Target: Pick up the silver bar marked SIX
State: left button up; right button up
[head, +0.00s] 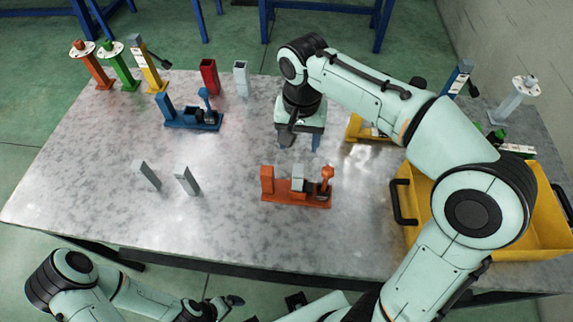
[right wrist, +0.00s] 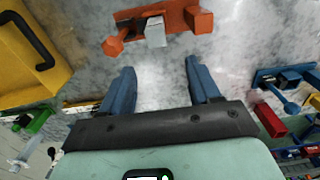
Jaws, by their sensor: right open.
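Two upright silver bars, a left one (head: 146,175) and a right one (head: 187,180), stand on the left front of the table. Another silver block (head: 298,178) sits in the orange fixture (head: 268,184); in the right wrist view the block (right wrist: 155,31) lies beyond my fingertips. A fourth grey bar (head: 240,78) stands at the back. I cannot read SIX on any of them. My right gripper (head: 299,142) is open and empty, pointing down above the table behind the orange fixture; its blue fingers show apart in the right wrist view (right wrist: 158,68). My left gripper (head: 215,306) is low, before the table; its jaws are unclear.
A blue fixture (head: 192,122) and a red block (head: 209,77) stand behind and left. Orange, green and yellow posts (head: 150,70) line the back left. A yellow bin (head: 540,215) stands at right, partly behind my right arm. The table's left front is mostly clear.

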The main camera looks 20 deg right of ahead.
aim_at(299, 169)
jog(key=f, duration=0.5)
jog(key=s+f+b, duration=0.1)
jog(key=f, duration=0.1)
jog(key=shift+f, duration=0.15)
jog(key=f, duration=0.4)
jog(key=shift+s+a+f+b, duration=0.2)
jog(key=shift+s+f+b, duration=0.1)
jog(key=shift+f, duration=0.5)
pick_arm(q)
jog(key=shift+s+f, duration=0.95)
jog(key=shift+f, duration=0.15)
pick_arm(e)
jog(key=shift+w, duration=0.1)
jog(key=c, duration=1.1)
